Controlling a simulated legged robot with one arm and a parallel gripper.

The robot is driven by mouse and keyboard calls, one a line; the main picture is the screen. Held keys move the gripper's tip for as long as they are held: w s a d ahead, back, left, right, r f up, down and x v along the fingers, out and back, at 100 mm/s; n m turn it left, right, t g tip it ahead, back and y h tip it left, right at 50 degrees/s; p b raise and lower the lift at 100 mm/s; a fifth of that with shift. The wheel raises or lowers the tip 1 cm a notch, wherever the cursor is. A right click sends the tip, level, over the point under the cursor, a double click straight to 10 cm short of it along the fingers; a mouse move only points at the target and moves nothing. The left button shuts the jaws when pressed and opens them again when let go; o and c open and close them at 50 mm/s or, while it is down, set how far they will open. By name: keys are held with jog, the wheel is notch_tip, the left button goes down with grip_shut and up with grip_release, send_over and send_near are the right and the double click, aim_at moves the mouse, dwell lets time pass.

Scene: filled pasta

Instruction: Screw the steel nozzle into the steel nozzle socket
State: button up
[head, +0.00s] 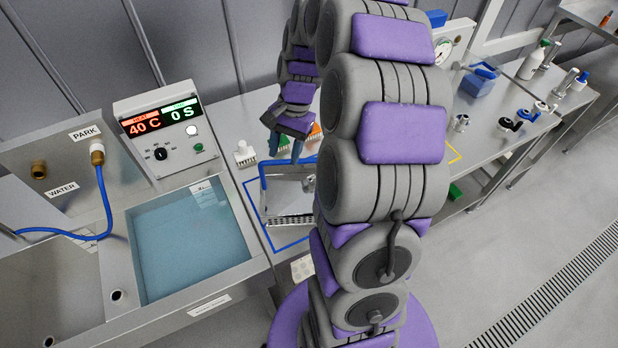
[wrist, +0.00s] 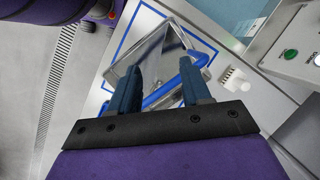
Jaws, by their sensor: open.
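My gripper (head: 285,156) is open above a steel tray (head: 285,205) with a blue handle (head: 264,185). The wrist view shows both blue fingers of the gripper (wrist: 158,68) spread apart, with nothing clasped between them. The steel tray (wrist: 165,50) and its blue handle (wrist: 160,95) lie beyond the fingers; I cannot tell whether they touch. A small steel fitting (head: 461,122) stands on the bench to the right of my arm. I cannot tell whether it is the steel nozzle. I cannot make out the steel nozzle socket; my arm hides part of the bench.
A water bath (head: 190,240) and a control box (head: 168,130) reading 40 C stand at left. A blue hose (head: 104,200) hangs from a brass fitting by the PARK label. A white block (head: 244,155) stands near the tray. Several fittings and a white bottle (head: 533,60) occupy the right bench.

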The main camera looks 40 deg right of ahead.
jog(key=w+d+f+m, duration=0.2)
jog(key=d+f+m, duration=0.1)
jog(key=d, duration=0.7)
jog(key=m+t+p, duration=0.2)
jog(key=m, duration=0.2)
send_near(313, 177)
jog(key=shift+w+d+f+m+y+b, duration=0.3)
jog(key=shift+d+f+y+b, duration=0.3)
jog(key=shift+f+b, duration=0.3)
jog(key=a+f, duration=0.2)
jog(key=a, duration=0.1)
jog(key=shift+s+f, duration=0.15)
jog(key=shift+s+a+f, duration=0.1)
jog(key=shift+s+a, duration=0.05)
jog(key=shift+a, duration=0.25)
jog(key=shift+s+a+f+b, duration=0.15)
jog(key=shift+f+b, duration=0.2)
jog(key=shift+f, duration=0.2)
jog(key=shift+g, duration=0.4)
jog(key=f, duration=0.1)
jog(key=w+f, duration=0.1)
jog(key=f, duration=0.1)
jog(key=f+b, duration=0.1)
jog(key=shift+w+f, duration=0.3)
jog(key=shift+f, duration=0.05)
jog(key=shift+s, duration=0.4)
jog(key=shift+w+a+r, duration=0.1)
jog(key=shift+w+a, duration=0.05)
jog(key=shift+w, duration=0.1)
grip_shut()
